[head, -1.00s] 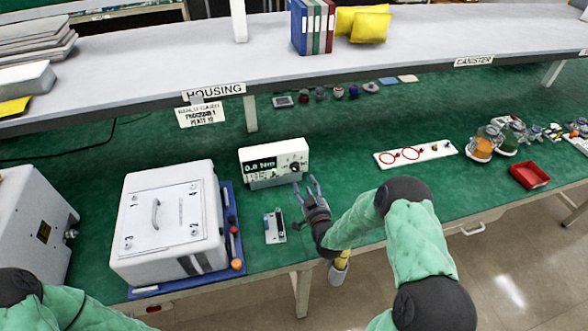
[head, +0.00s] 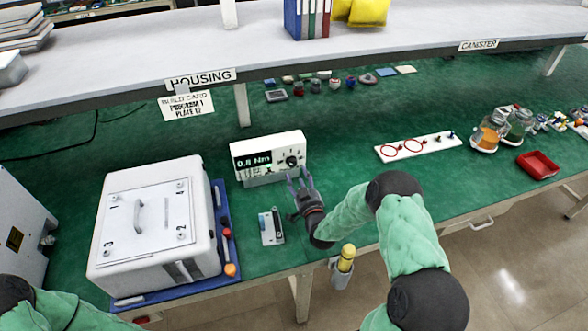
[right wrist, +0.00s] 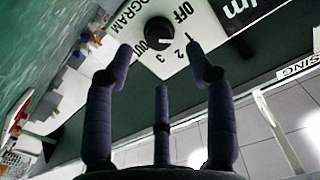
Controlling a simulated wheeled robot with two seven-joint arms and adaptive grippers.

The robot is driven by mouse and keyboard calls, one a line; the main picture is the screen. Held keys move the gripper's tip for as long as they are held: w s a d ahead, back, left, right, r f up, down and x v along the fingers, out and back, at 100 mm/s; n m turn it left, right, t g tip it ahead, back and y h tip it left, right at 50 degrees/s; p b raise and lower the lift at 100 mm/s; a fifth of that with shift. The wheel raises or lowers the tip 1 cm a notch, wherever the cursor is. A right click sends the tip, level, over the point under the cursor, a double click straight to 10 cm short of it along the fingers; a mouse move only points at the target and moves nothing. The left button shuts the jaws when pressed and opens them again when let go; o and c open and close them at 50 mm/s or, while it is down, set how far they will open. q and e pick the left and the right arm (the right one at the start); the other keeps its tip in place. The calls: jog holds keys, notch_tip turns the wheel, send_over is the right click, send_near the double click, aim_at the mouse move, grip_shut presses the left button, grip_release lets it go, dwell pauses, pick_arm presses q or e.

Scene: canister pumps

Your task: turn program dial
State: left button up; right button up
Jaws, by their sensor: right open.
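The program dial (right wrist: 160,31) is a black round knob with a white mark on a white panel. Around it in the right wrist view I read OFF, 1, 2, 3 and part of PROGRAM. My right gripper (head: 302,175) is open and empty just in front of the box, below the dial. In the right wrist view its fingers (right wrist: 162,70) are spread, apart from the dial. My left gripper is out of view.
A white housing (head: 160,260) stands on a blue tray (head: 226,245) at left. A small metal fixture (head: 271,227) lies in front of the controller. A build card (head: 187,105) reads PROGRAM 1. A white parts strip (head: 420,145) and red bin (head: 538,165) are at right.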

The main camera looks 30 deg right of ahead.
aim_at(293, 164)
jog(key=b+x, duration=0.1)
jog(key=x, duration=0.4)
jog(key=shift+w+d, duration=0.1)
jog(key=shift+w, duration=0.2)
grip_shut()
